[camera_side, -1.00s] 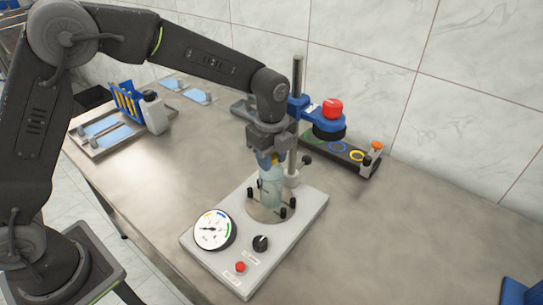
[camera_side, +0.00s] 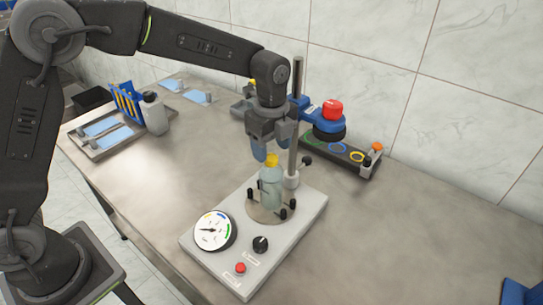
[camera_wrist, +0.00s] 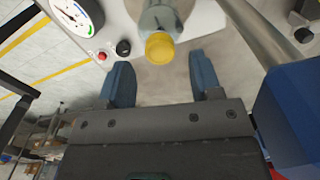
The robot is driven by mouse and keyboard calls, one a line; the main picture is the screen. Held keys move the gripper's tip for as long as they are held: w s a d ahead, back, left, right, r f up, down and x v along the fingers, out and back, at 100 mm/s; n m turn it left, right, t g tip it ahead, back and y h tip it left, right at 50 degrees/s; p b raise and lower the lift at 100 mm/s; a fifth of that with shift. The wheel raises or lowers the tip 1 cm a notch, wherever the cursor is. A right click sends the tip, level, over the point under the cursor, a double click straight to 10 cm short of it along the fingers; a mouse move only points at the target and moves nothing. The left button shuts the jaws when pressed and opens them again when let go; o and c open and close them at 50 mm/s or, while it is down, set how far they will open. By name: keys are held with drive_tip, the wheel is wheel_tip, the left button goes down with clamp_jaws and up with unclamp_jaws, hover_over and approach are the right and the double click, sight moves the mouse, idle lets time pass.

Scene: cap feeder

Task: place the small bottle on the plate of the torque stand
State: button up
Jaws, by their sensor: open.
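The small bottle (camera_side: 270,188), pale and translucent with a yellow cap, stands upright on the round plate (camera_side: 262,215) of the torque stand (camera_side: 225,262), among the black pegs. In the wrist view the bottle's yellow cap (camera_wrist: 160,47) shows beyond the fingertips, near the middle. My gripper (camera_side: 266,157) is open and empty, just above and behind the bottle, apart from it. In the wrist view the two blue fingers (camera_wrist: 162,78) are spread wide with nothing between them.
The stand carries a dial gauge (camera_side: 214,231), a black knob (camera_side: 260,244) and a red button (camera_side: 240,267). A metal post (camera_side: 296,120) with a blue arm and red button (camera_side: 332,109) rises close to my gripper.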

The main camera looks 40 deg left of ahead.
wheel_tip(320, 180, up, 8)
drive_tip(key=shift+r, duration=0.25)
drive_tip(key=s+a+r+n+t, duration=0.1)
drive_tip(key=s+a+r+n, duration=0.2)
drive_tip(key=s+n, duration=0.15)
drive_tip(key=s+a+r+n+t, duration=0.2)
drive_tip(key=s+a+r+n, duration=0.15)
drive_tip(key=s, duration=0.25)
drive_tip(key=s+a+f+n+t, duration=0.1)
drive_tip(key=s+a+f+n, duration=0.1)
drive_tip(key=s+n, duration=0.4)
drive_tip(key=s+a+f+n+t, duration=0.1)
drive_tip(key=s+a+f+n, duration=0.1)
drive_tip(key=s+n, duration=0.4)
drive_tip(key=shift+s+a+f+t, duration=0.35)
drive_tip(key=shift+s+a, duration=0.1)
drive_tip(key=shift+s, duration=0.65)
drive_tip(key=shift+o, duration=0.4)
drive_tip(key=shift+w, duration=0.1)
